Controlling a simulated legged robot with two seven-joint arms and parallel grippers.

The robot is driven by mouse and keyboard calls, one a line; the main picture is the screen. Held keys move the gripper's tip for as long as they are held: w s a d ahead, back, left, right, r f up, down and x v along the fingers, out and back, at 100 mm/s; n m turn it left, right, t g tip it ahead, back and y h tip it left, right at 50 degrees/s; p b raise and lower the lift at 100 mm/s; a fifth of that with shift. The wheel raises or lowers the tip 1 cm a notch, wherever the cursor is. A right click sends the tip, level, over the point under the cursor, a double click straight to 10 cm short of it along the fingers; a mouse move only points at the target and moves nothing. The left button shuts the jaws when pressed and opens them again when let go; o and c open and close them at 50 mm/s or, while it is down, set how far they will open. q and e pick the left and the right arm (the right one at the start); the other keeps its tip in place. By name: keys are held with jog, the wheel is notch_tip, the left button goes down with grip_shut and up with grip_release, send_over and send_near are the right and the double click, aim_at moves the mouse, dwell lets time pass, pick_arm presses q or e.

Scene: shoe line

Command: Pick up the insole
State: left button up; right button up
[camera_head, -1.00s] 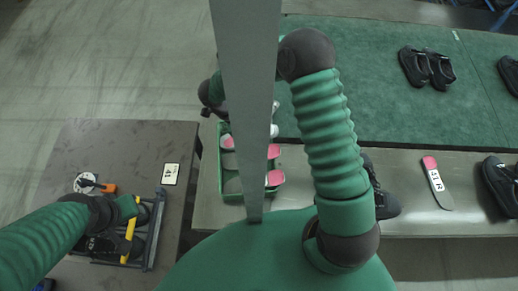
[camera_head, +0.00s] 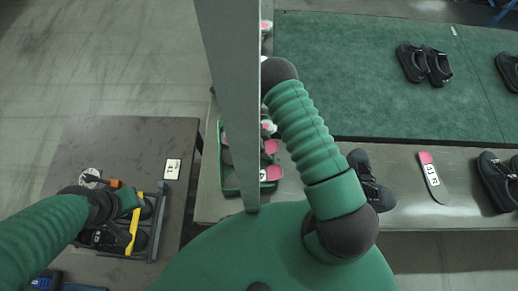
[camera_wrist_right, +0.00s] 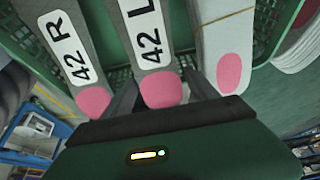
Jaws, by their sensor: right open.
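A green basket (camera_head: 231,187) of insoles stands on the table, partly hidden behind my grey column. In the right wrist view, the 42 L insole (camera_wrist_right: 145,35) has a pink heel end and lies between the fingers of my open right gripper (camera_wrist_right: 160,92). The 42 R insole (camera_wrist_right: 62,50) is to its left, and a pale insole with a pink patch (camera_wrist_right: 226,40) is to its right. The right gripper is mostly hidden by the column in the head view. My left gripper (camera_head: 128,200) is over a rack on the left table; its jaws are unclear.
A single labelled insole with a pink end (camera_head: 432,178) lies on the right table (camera_head: 405,160), between black shoes (camera_head: 370,182) (camera_head: 497,182). A black pair (camera_head: 425,64) sits on the green mat (camera_head: 350,90). The left table holds a blue-grey rack (camera_head: 152,240) and a white card (camera_head: 172,169).

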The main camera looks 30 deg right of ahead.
jog(key=shift+a, duration=0.2)
jog(key=c, duration=1.1)
jog(key=shift+d, duration=0.1)
grip_shut()
jog(key=shift+r, duration=0.1)
